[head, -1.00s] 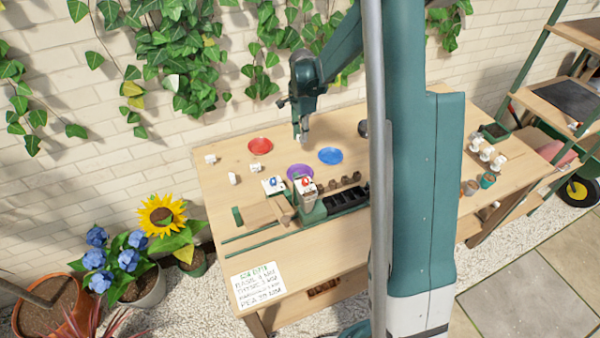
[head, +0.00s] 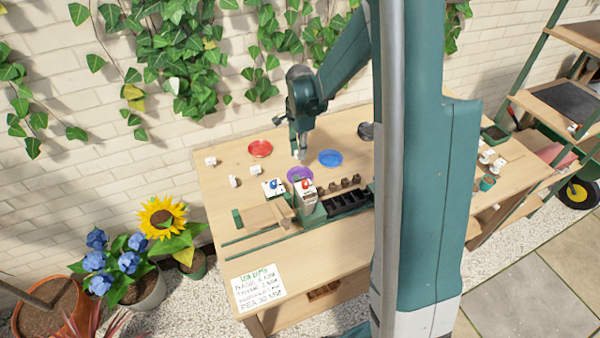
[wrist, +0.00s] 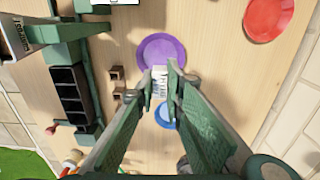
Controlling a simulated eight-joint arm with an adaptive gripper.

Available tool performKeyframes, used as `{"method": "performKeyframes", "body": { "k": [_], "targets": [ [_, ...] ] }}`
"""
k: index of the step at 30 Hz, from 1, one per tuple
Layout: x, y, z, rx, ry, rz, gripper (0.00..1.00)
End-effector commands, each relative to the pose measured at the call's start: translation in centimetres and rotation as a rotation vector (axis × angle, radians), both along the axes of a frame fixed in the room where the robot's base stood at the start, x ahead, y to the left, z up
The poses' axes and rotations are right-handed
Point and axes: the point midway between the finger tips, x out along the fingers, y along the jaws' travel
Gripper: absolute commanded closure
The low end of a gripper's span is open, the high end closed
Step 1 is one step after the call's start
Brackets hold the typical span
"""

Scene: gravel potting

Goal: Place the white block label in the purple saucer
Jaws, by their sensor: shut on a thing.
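The purple saucer (head: 291,174) lies on the wooden bench, just beyond the small stand. In the wrist view the purple saucer (wrist: 160,46) is just ahead of my fingertips. My gripper (head: 300,155) points down close above the saucer's far edge. In the wrist view my gripper (wrist: 161,72) is shut on the white block label (wrist: 159,86), which shows dark marks on its face. The block (head: 302,154) is small and partly hidden by the fingers in the head view. I cannot tell whether it touches the saucer.
A red saucer (head: 260,148) is at the left and a blue saucer (head: 330,158) at the right. Several other white blocks, one of them here (head: 211,161), sit on the bench's left. A stand (head: 309,208) and a black tray (head: 346,203) are in front of the purple saucer.

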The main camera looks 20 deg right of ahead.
Motion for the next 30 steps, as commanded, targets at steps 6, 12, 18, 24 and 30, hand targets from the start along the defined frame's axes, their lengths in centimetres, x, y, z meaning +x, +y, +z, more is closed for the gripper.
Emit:
{"method": "performKeyframes", "body": {
  "k": [6,12,18,24,30],
  "targets": [
    [0.0,0.0,-2.6,0.000,0.000,0.000,0.96],
    [0.0,0.0,-4.9,0.000,0.000,0.000,0.96],
    [0.0,0.0,-5.7,0.000,0.000,0.000,0.96],
    [0.0,0.0,-5.7,0.000,0.000,0.000,0.96],
    [0.0,0.0,-6.2,0.000,0.000,0.000,0.96]
  ]
}}
